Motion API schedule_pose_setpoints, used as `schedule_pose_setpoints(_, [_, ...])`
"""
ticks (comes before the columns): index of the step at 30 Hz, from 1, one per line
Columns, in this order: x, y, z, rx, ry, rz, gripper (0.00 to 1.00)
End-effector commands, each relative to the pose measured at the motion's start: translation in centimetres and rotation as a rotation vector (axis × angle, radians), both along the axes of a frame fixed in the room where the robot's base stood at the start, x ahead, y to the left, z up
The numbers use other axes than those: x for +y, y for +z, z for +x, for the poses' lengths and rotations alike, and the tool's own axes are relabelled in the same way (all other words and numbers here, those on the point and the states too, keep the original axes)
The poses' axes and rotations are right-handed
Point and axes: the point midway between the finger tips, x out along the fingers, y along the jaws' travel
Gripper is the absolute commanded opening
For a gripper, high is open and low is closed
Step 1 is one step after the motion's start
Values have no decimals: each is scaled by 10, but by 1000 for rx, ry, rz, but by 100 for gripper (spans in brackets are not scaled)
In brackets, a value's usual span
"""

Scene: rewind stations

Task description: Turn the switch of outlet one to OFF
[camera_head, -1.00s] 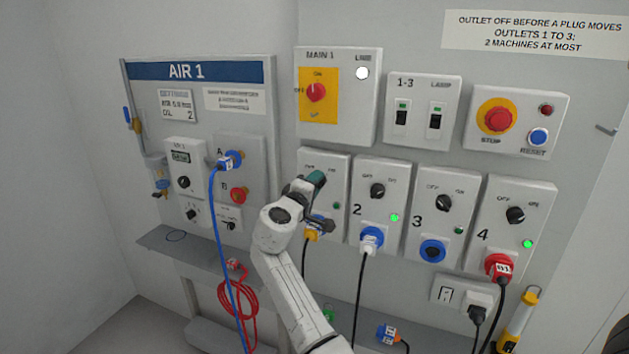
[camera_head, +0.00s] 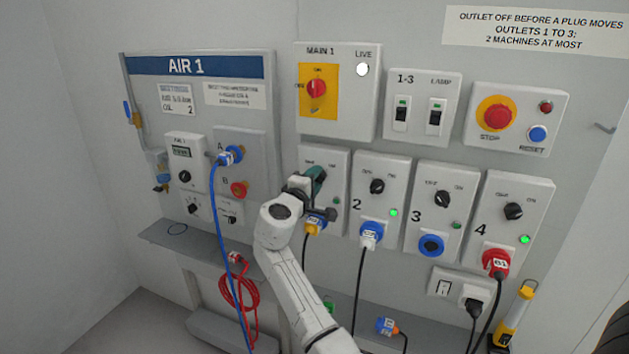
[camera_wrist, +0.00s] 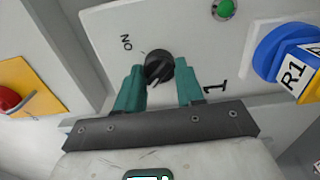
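The switch of outlet one is a round black knob (camera_wrist: 158,67) on a light panel marked 1, seen in the wrist view. A light mark on the knob points down and slightly left, away from the ON label at upper left. The OFF label is not visible there. My gripper (camera_wrist: 160,72), with green fingers, has one finger on each side of the knob; I cannot tell whether they press it. In the head view my gripper (camera_head: 317,182) is at outlet one's panel (camera_head: 338,162) and hides the knob. The panel's green lamp (camera_head: 337,201) looks dark.
Outlet two's panel (camera_head: 400,168) is close on the right. The main switch (camera_head: 317,89) is above.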

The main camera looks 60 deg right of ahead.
Motion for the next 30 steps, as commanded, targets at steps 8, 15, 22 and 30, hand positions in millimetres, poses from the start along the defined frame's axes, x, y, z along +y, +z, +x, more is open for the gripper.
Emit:
schedule_pose_setpoints(8, [1,-1,1,1,2,1,63])
schedule_pose_setpoints(15, [1,-1,0,0,1,0,63])
schedule_pose_setpoints(22, [25,-2,-1,0,4,0,63])
schedule_pose_setpoints(30, [78,-3,-4,0,6,0,63])
